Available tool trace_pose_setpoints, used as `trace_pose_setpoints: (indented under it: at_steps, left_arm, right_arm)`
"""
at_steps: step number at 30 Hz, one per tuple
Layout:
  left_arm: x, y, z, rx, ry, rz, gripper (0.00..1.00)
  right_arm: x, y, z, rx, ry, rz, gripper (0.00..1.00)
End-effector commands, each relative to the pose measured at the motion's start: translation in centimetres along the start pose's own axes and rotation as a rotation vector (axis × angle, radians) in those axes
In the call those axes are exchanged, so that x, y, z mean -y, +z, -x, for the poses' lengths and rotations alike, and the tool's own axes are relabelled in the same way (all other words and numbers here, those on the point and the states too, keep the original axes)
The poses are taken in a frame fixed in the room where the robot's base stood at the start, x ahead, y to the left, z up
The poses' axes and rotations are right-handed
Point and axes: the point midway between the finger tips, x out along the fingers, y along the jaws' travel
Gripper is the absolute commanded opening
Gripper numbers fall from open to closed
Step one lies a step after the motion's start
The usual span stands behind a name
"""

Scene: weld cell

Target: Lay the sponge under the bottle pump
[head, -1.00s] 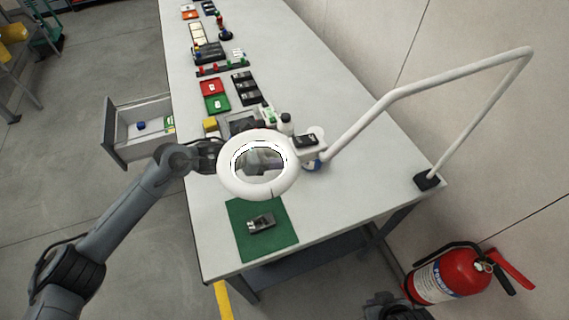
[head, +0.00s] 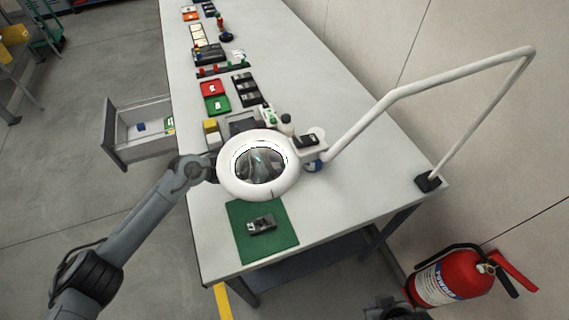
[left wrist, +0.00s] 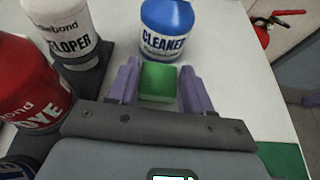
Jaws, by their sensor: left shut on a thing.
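A green block that looks like the sponge (left wrist: 158,82) sits between the purple fingers of my left gripper (left wrist: 161,88) in the left wrist view. The gripper is shut on it. A blue bottle labelled CLEANER (left wrist: 167,28) stands just beyond the sponge; its top is cut off, so I cannot tell whether it has a pump. In the head view, the ring magnifier (head: 230,180) covers most of my left gripper, which shows partly through the lens. I cannot make out the sponge there. I do not clearly see my right gripper.
A white bottle (left wrist: 65,30) and a red bottle (left wrist: 30,85) stand left of my gripper in the wrist view. The magnifier's white arm (head: 365,120) crosses the bench. A green mat (head: 250,243) holds a dark metal part (head: 262,223). A drawer (head: 122,150) stands open.

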Motion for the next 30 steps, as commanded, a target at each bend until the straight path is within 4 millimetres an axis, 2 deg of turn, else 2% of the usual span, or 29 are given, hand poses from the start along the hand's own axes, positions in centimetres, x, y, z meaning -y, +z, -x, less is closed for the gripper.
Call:
trace_pose_setpoints:
  at_steps: [3, 4, 9, 21, 26, 30]
  left_arm:
    - [0.0, -0.4, -0.1, 0.0, 0.0, -0.001, 0.22]
    - [0.0, -0.2, -0.1, 0.0, 0.0, -0.001, 0.53]
    - [0.0, -0.2, -0.1, 0.0, 0.0, 0.0, 0.75]
    - [0.0, 0.3, 0.1, 0.0, 0.0, 0.001, 0.75]
    - [-0.1, 0.0, 2.2, -0.001, 0.002, -0.002, 0.75]
    - [-0.1, 0.1, 4.8, -0.001, 0.003, -0.002, 0.75]
  right_arm:
    - [0.1, 0.2, -0.5, 0.0, -0.002, -0.002, 0.0]
    - [0.1, 0.1, -0.4, 0.0, -0.002, -0.002, 0.0]
    - [0.1, 0.1, -0.4, 0.0, -0.004, -0.005, 0.0]
    - [0.1, -0.1, 0.3, 0.0, -0.004, -0.005, 0.0]
    - [0.1, -0.2, 0.4, -0.002, -0.003, -0.003, 0.0]
    - [0.0, -0.2, 0.6, -0.001, 0.0, -0.001, 0.0]
